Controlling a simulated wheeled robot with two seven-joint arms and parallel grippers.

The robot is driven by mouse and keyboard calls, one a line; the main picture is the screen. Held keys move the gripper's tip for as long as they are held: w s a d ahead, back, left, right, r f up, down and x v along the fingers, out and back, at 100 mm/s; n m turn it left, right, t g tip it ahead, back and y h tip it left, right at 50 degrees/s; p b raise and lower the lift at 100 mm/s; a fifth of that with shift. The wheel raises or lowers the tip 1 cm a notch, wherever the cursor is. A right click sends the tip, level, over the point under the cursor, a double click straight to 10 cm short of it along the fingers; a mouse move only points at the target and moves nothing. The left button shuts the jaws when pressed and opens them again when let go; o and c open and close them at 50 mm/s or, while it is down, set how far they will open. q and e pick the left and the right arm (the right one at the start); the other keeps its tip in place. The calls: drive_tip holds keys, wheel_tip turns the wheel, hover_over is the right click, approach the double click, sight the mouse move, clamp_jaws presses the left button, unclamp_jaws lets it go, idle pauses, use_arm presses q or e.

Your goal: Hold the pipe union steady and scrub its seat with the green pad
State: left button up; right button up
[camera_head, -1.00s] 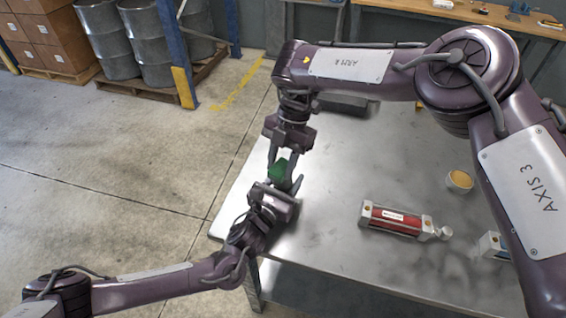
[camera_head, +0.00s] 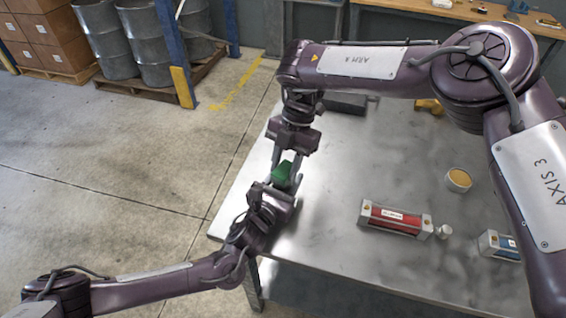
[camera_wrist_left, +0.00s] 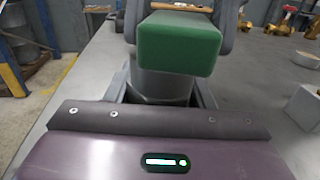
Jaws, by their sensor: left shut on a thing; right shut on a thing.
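The green pad (camera_head: 283,174) is a small block held between the fingers of my right gripper (camera_head: 287,164), which reaches in from the far side of the table. In the left wrist view the pad (camera_wrist_left: 180,43) is over the top of a grey cylindrical body, the pipe union (camera_wrist_left: 160,86). My left gripper (camera_head: 277,190) is shut on the union from the near side; the union stands upright between the fingers. The pad hides the union's top and seat, and I cannot tell whether they touch. In the head view the union is mostly hidden by the grippers and pad.
The metal table (camera_head: 330,215) carries a red cylinder with pale end blocks (camera_head: 395,219), a small white piece (camera_head: 443,232), a cup with yellow contents (camera_head: 459,180), a blue-and-white item (camera_head: 499,246) and a dark block (camera_head: 345,103).

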drive_tip(key=shift+f, duration=0.15)
drive_tip(key=shift+w+a, duration=0.4)
drive_tip(key=shift+a, duration=0.3)
drive_tip(key=shift+d, duration=0.1)
drive_tip(key=shift+s+d, duration=0.45)
drive_tip(key=shift+d, duration=0.2)
drive_tip(key=shift+r, duration=0.2)
drive_tip(key=shift+w+a, duration=0.1)
drive_tip(key=shift+w, duration=0.05)
drive_tip(key=shift+w+a+f, duration=0.1)
drive_tip(key=shift+w+a, duration=0.35)
drive_tip(key=shift+a, duration=0.2)
